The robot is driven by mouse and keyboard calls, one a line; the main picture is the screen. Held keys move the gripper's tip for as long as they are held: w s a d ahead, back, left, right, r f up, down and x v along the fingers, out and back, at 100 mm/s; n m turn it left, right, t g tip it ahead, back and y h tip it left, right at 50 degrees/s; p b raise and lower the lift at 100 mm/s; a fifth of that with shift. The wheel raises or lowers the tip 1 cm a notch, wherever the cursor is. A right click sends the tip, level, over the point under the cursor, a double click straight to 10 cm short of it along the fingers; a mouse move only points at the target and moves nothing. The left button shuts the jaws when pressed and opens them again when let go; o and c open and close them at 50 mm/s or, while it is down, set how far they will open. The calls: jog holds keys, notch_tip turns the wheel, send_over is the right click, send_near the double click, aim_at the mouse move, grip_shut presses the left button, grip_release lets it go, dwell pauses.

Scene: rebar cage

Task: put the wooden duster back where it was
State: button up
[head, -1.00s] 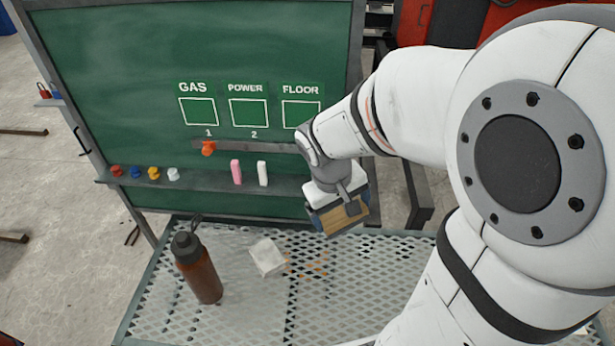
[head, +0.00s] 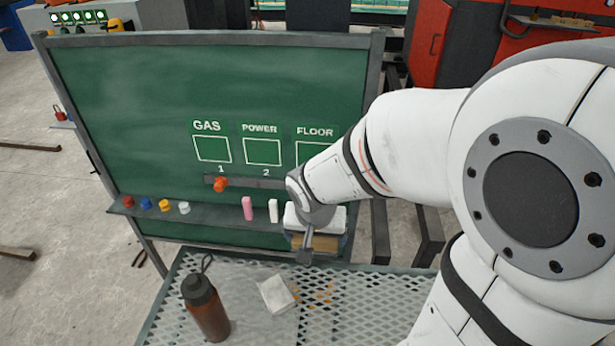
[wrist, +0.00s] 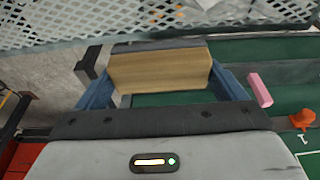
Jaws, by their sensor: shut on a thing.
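The wooden duster (head: 326,243) shows as a tan block under my gripper (head: 313,246), at the right end of the green board's ledge (head: 215,215). In the wrist view the duster (wrist: 160,72), tan wood with a dark grey layer along one side, sits between the two blue fingers of my gripper (wrist: 163,88), which is shut on it. The duster looks roughly level. My wrist hides the ledge behind it, so I cannot tell whether the duster touches the ledge.
A pink chalk (head: 247,208) and a white chalk (head: 272,210) stand on the ledge just left of my gripper. Several coloured knobs sit further left. An orange piece (head: 221,184) is on the strip above.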

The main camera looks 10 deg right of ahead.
jog(key=w+d, duration=0.1)
jog(key=w, duration=0.3)
jog(key=w+d+f+p, duration=0.1)
jog(key=w, duration=0.2)
jog(key=w+d+f, duration=0.1)
jog(key=w, duration=0.3)
jog(key=shift+w+d+f+p, duration=0.2)
jog(key=shift+w+d+p, duration=0.1)
jog(key=shift+w+d, duration=0.1)
notch_tip(320, 180, down, 4)
jog(key=shift+s+r, duration=0.1)
jog(key=shift+w+f, duration=0.25)
jog(key=shift+f, duration=0.2)
jog(key=o, duration=0.8)
jog(key=shift+o, duration=0.2)
